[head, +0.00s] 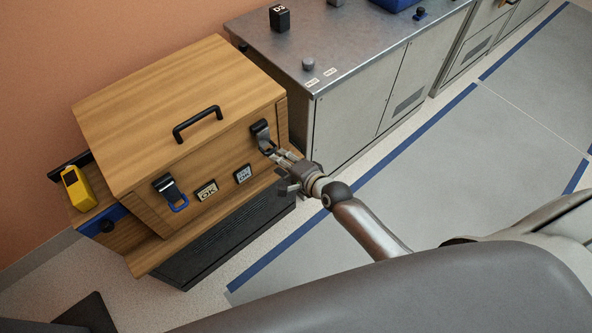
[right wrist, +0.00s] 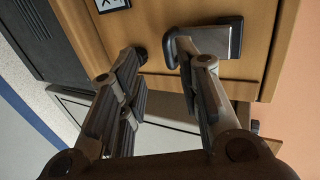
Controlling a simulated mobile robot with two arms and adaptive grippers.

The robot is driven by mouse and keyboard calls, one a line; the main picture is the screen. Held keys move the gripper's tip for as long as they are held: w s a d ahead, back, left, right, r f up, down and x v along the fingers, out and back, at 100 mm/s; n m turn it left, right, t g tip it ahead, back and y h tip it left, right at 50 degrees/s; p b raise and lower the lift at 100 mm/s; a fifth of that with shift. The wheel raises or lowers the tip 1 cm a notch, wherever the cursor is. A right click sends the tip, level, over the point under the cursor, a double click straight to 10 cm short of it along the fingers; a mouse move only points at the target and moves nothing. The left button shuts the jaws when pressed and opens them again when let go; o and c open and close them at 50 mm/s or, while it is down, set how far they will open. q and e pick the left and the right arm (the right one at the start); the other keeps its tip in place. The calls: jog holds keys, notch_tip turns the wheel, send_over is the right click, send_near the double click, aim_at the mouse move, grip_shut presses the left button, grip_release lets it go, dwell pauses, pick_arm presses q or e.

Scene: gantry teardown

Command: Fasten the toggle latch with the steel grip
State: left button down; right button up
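The latch with the steel grip (head: 261,133) sits on the front of the wooden case (head: 165,95), near its right end. It has a dark mount and a bare metal lever; in the right wrist view the latch (right wrist: 222,40) is at the top. My right gripper (head: 280,158) is just below and in front of it. In the right wrist view the fingers of my right gripper (right wrist: 160,85) are spread with an empty gap between them. One finger overlaps the latch's lower part; I cannot tell whether it touches. My left gripper is not in view.
A second latch with a blue grip (head: 178,205) is on the case front at left. Two small plates, one reading OK (head: 206,190), are between the latches. A black handle (head: 197,122) tops the case. A metal bench (head: 345,55) stands at right; a yellow device (head: 77,188) at left.

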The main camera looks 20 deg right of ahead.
jog(key=v, duration=0.7)
jog(key=shift+f, duration=0.1)
jog(key=s+d+f+n+g+h, duration=0.1)
jog(key=s+f+n+g, duration=0.15)
jog(key=s+f, duration=0.4)
jog(key=s+d+f+n+g+h, duration=0.1)
jog(key=s+d+f+n, duration=0.2)
jog(key=f, duration=0.7)
jog(key=s+f+n+g+h, duration=0.1)
jog(key=s+f+n+g, duration=0.1)
jog(key=s+f, duration=0.5)
jog(key=s+d+f+n+g, duration=0.1)
jog(key=s+f+n, duration=0.3)
jog(key=s, duration=0.7)
jog(key=s+d+f+n+g+h, duration=0.1)
jog(key=s+f+n+g, duration=0.3)
jog(key=s+f, duration=0.5)
jog(key=s+d+n, duration=0.1)
jog(key=s, duration=0.2)
jog(key=shift+f, duration=0.3)
jog(key=shift+s+g, duration=0.1)
jog(key=shift+g, duration=0.15)
